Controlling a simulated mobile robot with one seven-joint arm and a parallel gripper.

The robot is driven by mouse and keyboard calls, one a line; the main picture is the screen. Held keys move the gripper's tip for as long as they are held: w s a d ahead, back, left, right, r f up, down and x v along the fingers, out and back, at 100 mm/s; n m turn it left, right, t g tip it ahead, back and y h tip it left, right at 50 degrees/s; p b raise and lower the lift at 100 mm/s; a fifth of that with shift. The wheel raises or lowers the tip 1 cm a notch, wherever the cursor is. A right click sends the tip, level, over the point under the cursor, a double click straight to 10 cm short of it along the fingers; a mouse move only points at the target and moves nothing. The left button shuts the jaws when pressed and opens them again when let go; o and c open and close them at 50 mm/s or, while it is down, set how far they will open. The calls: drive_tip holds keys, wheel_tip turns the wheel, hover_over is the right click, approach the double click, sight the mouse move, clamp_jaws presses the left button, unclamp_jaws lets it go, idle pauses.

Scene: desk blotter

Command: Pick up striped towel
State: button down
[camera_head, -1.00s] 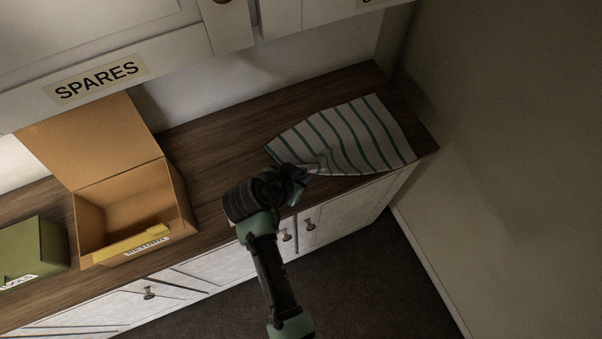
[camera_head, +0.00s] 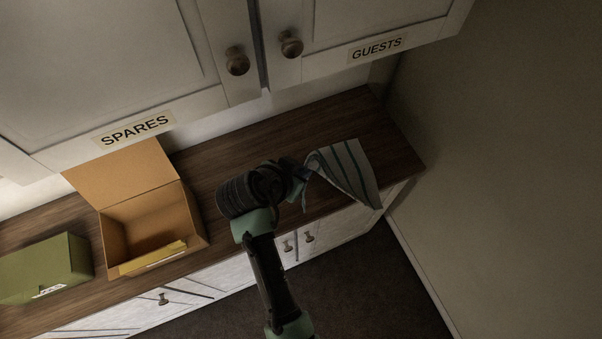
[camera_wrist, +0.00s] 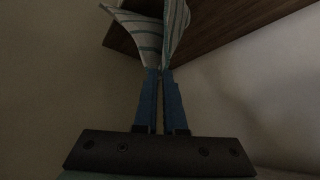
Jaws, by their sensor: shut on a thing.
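The striped towel (camera_head: 345,168), white with green stripes, hangs bunched from my gripper (camera_head: 300,174) above the right end of the wooden counter in the head view. Its gathered edge is at the fingertips and the rest drapes down to the right. In the wrist view the two blue fingers of my gripper (camera_wrist: 160,72) are closed together on the towel (camera_wrist: 150,35), which fans out beyond the tips. I cannot tell whether the towel's lower end still touches the counter.
An open cardboard box (camera_head: 150,222) with a yellow front flap stands on the counter (camera_head: 215,160) at left, beside a green box (camera_head: 45,268). Cabinets labelled SPARES (camera_head: 135,130) and GUESTS (camera_head: 377,48) overhang the counter. A wall (camera_head: 510,170) bounds the right side.

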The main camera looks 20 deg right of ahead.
wheel_tip(320, 180, up, 21)
drive_tip(key=shift+r, duration=0.2)
idle(0.3)
drive_tip(key=shift+s+f, duration=0.1)
